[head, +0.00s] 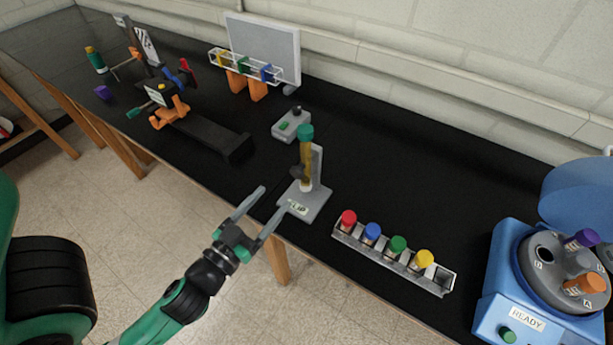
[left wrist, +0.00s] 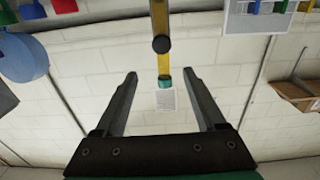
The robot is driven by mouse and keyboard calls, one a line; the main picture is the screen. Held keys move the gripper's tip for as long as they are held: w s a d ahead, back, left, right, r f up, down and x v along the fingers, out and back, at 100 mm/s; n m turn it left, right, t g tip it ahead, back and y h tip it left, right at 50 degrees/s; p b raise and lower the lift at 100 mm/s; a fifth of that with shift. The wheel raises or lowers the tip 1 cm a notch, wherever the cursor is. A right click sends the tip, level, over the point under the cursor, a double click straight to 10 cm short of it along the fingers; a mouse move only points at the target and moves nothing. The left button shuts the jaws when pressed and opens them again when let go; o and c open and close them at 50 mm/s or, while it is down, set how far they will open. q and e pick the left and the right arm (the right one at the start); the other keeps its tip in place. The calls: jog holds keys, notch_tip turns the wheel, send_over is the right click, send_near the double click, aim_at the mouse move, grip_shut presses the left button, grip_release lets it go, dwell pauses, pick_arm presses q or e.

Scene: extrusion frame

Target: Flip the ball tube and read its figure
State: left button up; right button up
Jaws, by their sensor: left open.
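The ball tube (head: 306,168) is an amber tube with a teal cap on top. It stands upright against a grey stand (head: 316,190) near the bench's front edge. A small label with a figure (head: 298,207) lies on the stand's base; I cannot read it surely. My left gripper (head: 273,199) is open and empty, just in front and to the left of the stand, apart from the tube. In the left wrist view the tube (left wrist: 161,62) appears upside down between the open fingers (left wrist: 160,76), with a dark round part midway and its teal cap below.
A rack with red, blue, green and yellow capped tubes (head: 373,258) stands right of the stand. A blue centrifuge (head: 500,287) reads READY at far right. Bare bench (head: 400,170) lies behind the rack.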

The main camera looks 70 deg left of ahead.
aim_at(295, 173)
pick_arm(q)
jog(key=p+x, duration=0.1)
jog(key=x, duration=0.2)
jog(key=p+x, duration=0.1)
jog(key=x, duration=0.3)
jog(key=f+p+x, duration=0.1)
jog(key=x, duration=0.2)
jog(key=shift+w+a, duration=0.2)
jog(key=shift+a, duration=0.15)
jog(key=shift+w+a, duration=0.2)
jog(key=shift+w, duration=0.1)
jog(key=shift+f, duration=0.1)
pick_arm(e)
notch_tip(295, 173, up, 3)
jog(key=shift+f, duration=0.2)
pick_arm(q)
grip_shut()
dwell(0.4)
